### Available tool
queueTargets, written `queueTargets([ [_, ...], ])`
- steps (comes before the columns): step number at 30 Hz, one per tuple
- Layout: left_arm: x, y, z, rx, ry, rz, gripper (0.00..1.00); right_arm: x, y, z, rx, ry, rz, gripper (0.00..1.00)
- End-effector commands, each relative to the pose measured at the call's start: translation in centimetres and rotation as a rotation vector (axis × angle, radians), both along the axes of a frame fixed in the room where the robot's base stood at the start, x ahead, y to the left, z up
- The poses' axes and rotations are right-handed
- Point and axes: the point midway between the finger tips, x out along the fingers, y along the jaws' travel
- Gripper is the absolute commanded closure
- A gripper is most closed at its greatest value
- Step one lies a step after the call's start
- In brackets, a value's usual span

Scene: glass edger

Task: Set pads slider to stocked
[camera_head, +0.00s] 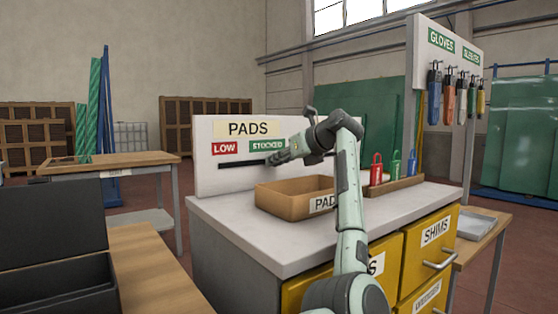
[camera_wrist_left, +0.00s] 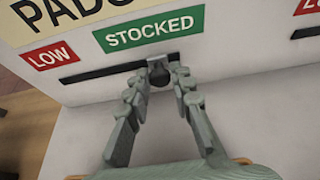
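The pads slider panel (camera_head: 218,181) is a white upright board with a PADS sign, a red LOW label (camera_head: 225,147) and a green STOCKED label (camera_head: 267,145) above a dark horizontal slot (camera_head: 238,164). In the left wrist view, the slider's grey knob (camera_wrist_left: 158,68) sits in the slot below the STOCKED label (camera_wrist_left: 150,29), well right of the LOW label (camera_wrist_left: 50,55). My left gripper (camera_head: 278,158) is at the slot; its fingers (camera_wrist_left: 157,78) are closed in on both sides of the knob. In the head view the gripper hides the knob. My right gripper is not in view.
A cardboard box (camera_head: 281,205) labelled PADS stands on the white counter (camera_head: 240,229) below the panel. Red, green and blue tagged items (camera_head: 396,163) stand in a tray to the right. Gloves (camera_head: 434,97) hang behind. The counter's front left is clear.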

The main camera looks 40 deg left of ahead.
Motion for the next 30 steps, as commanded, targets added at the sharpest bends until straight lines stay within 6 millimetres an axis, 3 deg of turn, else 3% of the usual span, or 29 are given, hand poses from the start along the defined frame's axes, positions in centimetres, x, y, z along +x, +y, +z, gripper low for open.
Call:
queueTargets([
  [1, 0.2, -0.2, 0.3, 0.005, -0.005, -0.009, 0.72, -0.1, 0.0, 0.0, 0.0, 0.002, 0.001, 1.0],
  [4, 0.2, -0.2, 0.2, 0.004, -0.004, -0.007, 0.6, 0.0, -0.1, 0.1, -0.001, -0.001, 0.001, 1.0],
  [16, -0.1, -0.8, 0.4, 0.001, -0.002, -0.004, 0.59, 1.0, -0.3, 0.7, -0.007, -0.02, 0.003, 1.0],
  [30, -2.6, -8.7, 3.9, 0.002, -0.004, -0.007, 0.59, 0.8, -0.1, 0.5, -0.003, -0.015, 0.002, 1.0],
])
